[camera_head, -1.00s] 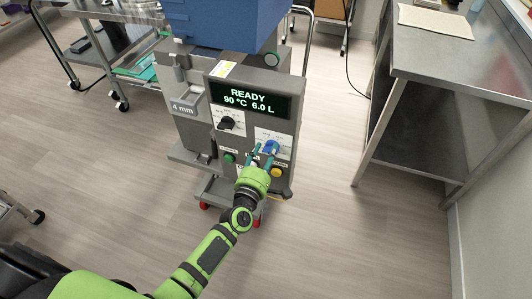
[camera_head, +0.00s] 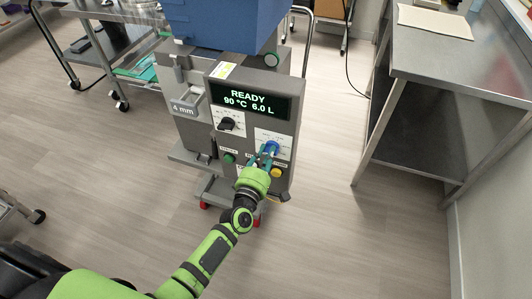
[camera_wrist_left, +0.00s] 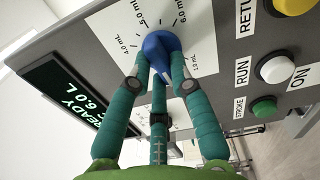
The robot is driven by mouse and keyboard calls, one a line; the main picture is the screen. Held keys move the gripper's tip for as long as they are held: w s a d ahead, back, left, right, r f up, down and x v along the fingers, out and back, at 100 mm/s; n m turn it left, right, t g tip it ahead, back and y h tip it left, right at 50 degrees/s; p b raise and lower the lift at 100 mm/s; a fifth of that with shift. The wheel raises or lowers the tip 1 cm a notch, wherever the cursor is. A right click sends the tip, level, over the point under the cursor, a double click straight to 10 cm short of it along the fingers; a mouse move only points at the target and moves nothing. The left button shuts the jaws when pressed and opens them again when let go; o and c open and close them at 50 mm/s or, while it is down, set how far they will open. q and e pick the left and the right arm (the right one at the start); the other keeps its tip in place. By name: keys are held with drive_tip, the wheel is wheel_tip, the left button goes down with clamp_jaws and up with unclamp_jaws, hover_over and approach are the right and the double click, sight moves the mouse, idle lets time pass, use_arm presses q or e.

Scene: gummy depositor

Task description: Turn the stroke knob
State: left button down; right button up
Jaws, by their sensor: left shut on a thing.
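The blue knob (camera_head: 271,147) sits on a white dial plate on the grey machine's front panel. In the wrist view, the blue knob (camera_wrist_left: 161,52) has mL marks around it, among them 4.0, 5.0 and 6.0 mL. My left gripper (camera_head: 266,152) reaches up to it from below. In the wrist view, the green fingers of my left gripper (camera_wrist_left: 160,75) are shut on the blue knob, covering part of its sides and the lower dial. My right gripper is not in view.
The display (camera_head: 247,101) reads READY, 90 °C, 6.0 L. A black knob (camera_head: 228,123) is up and left of the blue one. A green button (camera_wrist_left: 264,107), a white button (camera_wrist_left: 275,69) and a yellow button (camera_wrist_left: 294,5) are close by. A steel table (camera_head: 450,70) stands right, with clear floor between.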

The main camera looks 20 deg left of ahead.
use_arm(q)
drive_tip(key=m+p, duration=0.1)
drive_tip(key=m, duration=0.2)
drive_tip(key=shift+r+m, duration=0.15)
drive_tip(key=shift+m, duration=0.25)
drive_tip(key=shift+d+m+p, duration=0.2)
drive_tip(key=shift+m+p, duration=0.35)
drive_tip(key=shift+m, duration=1.9)
drive_tip(key=shift+d+m+p, duration=0.15)
drive_tip(key=shift+m+p, duration=0.4)
drive_tip(key=shift+m, duration=1.9)
drive_tip(key=c, duration=1.1)
unclamp_jaws()
drive_tip(key=shift+s, duration=0.1)
